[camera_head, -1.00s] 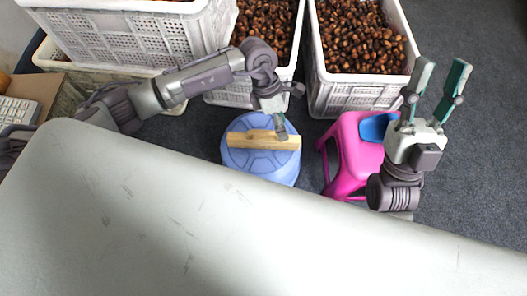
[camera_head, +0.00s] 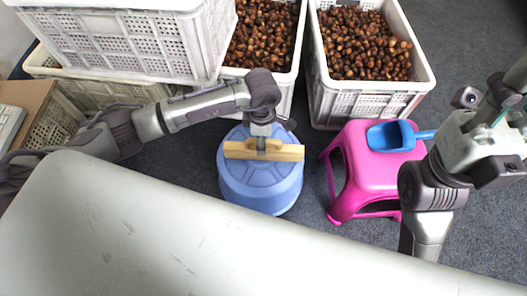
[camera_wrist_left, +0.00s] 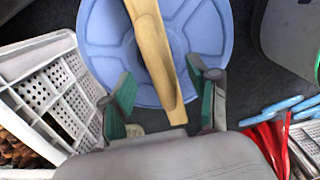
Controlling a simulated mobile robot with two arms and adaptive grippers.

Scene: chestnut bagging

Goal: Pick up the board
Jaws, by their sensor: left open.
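The board (camera_head: 288,153) is a pale wooden strip with a raised handle in its middle. It lies flat across the top of a blue round stool or drum (camera_head: 258,188). My left gripper (camera_head: 262,148) is over the middle of the board. In the left wrist view, the open fingers of my left gripper (camera_wrist_left: 165,82) are on either side of the board (camera_wrist_left: 150,45), with gaps between. My right gripper (camera_head: 508,98) is at the right edge of the head view, clear of the board. Its fingers are partly cut off, so their opening is unclear.
A pink stool (camera_head: 370,175) with a blue scoop (camera_head: 395,136) on it stands right of the blue one. White crates of chestnuts (camera_head: 322,75) stand behind. A pale surface (camera_head: 150,230) fills the front. Dark carpet is free at the right.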

